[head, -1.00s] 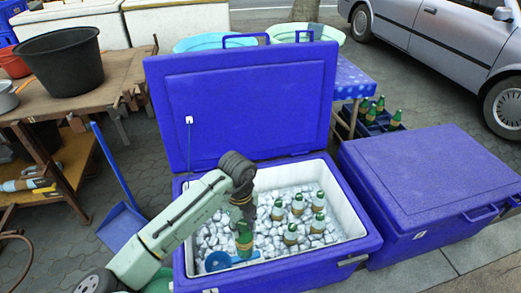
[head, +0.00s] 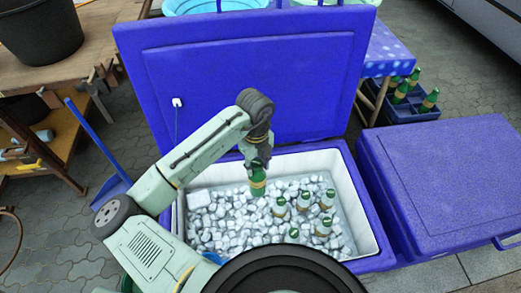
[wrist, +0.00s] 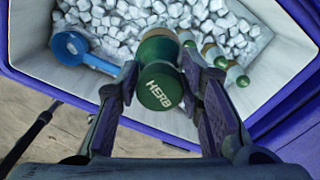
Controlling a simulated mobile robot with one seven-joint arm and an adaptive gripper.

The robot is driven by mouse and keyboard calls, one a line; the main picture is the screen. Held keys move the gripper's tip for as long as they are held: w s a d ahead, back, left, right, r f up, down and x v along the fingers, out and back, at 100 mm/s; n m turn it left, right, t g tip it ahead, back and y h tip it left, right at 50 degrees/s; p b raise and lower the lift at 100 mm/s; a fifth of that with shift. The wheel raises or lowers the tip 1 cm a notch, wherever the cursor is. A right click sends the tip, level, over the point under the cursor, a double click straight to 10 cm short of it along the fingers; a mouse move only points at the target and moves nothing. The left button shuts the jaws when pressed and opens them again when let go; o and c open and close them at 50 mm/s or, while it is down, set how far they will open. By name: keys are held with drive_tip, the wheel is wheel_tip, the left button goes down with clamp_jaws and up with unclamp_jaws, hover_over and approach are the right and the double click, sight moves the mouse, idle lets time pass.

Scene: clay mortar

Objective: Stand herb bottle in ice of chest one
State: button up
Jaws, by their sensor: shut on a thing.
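My gripper (head: 259,160) is shut on the herb bottle (head: 258,182), a green bottle with a tan band. The wrist view shows its round green end marked HERB (wrist: 157,92) between the fingers (wrist: 160,72). The bottle hangs roughly upright over the back part of the open blue chest (head: 354,180). Whether its lower end touches the ice cannot be told. White ice (head: 225,215) fills the chest. Several other green bottles (head: 304,201) stand in the ice to the right and front of the held one.
A blue scoop (wrist: 82,50) lies on the ice, mostly hidden in the head view. The raised lid (head: 240,85) stands behind the chest. A closed blue chest (head: 450,185) is at right. A bottle crate (head: 405,112) sits behind. Ice at the left is clear.

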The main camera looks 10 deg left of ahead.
drive_tip(key=shift+w+f+b, duration=0.15)
drive_tip(key=shift+f+b, duration=0.15)
drive_tip(key=shift+f, duration=0.05)
wheel_tip(320, 180, down, 25)
drive_tip(key=b, duration=1.8)
drive_tip(key=shift+a+f, duration=0.15)
drive_tip(key=shift+f, duration=0.35)
drive_tip(key=o, duration=1.3)
drive_tip(key=shift+c, duration=0.2)
drive_tip(key=shift+o, duration=0.2)
drive_tip(key=o, duration=0.4)
drive_tip(key=shift+o, duration=0.2)
